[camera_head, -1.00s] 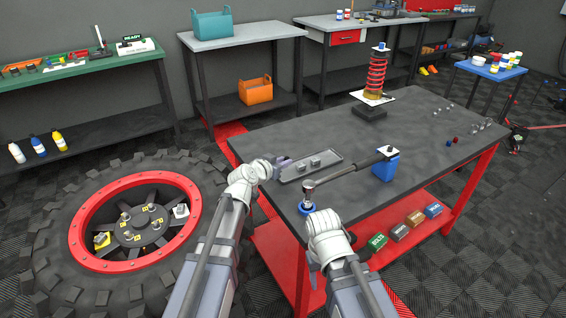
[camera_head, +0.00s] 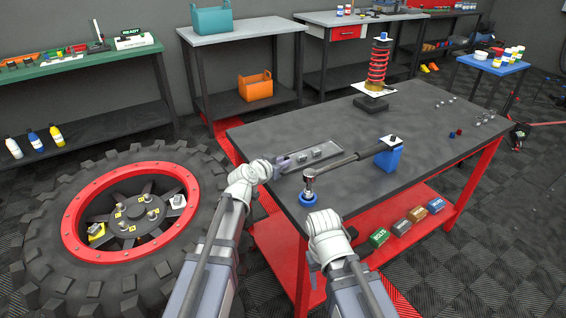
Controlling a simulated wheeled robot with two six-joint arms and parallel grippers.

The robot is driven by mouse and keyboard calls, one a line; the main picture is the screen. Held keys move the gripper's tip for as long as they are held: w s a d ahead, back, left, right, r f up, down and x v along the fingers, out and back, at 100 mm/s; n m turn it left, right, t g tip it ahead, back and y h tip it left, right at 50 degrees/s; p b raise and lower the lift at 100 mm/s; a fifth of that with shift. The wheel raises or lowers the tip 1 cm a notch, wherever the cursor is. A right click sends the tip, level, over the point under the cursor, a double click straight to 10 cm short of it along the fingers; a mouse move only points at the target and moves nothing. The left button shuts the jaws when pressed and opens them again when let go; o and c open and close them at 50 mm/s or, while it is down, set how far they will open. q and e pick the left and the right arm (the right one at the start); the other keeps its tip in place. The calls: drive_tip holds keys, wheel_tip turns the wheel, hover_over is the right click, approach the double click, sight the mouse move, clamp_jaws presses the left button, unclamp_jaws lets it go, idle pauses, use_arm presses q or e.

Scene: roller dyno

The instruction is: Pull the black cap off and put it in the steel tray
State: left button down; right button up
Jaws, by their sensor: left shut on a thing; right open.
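The steel tray (camera_head: 325,152) lies on the dark tabletop at its left side, with small metal pieces in it. My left gripper (camera_head: 287,162) is in front of the tray's left end and overlaps it in the picture. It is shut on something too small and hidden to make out. I cannot pick out the black cap. My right gripper (camera_head: 325,219) is open near the table's front edge, but its fingers are mostly hidden by my own wrist.
A red spring unit (camera_head: 378,65) stands at the back. Small caps (camera_head: 455,133) lie right. A large tyre (camera_head: 60,250) is left of the table.

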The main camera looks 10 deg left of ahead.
use_arm(q)
drive_tip(key=c, duration=0.7)
unclamp_jaws()
drive_tip(key=shift+r, duration=0.1)
wheel_tip(320, 180, up, 10)
drive_tip(key=p, duration=1)
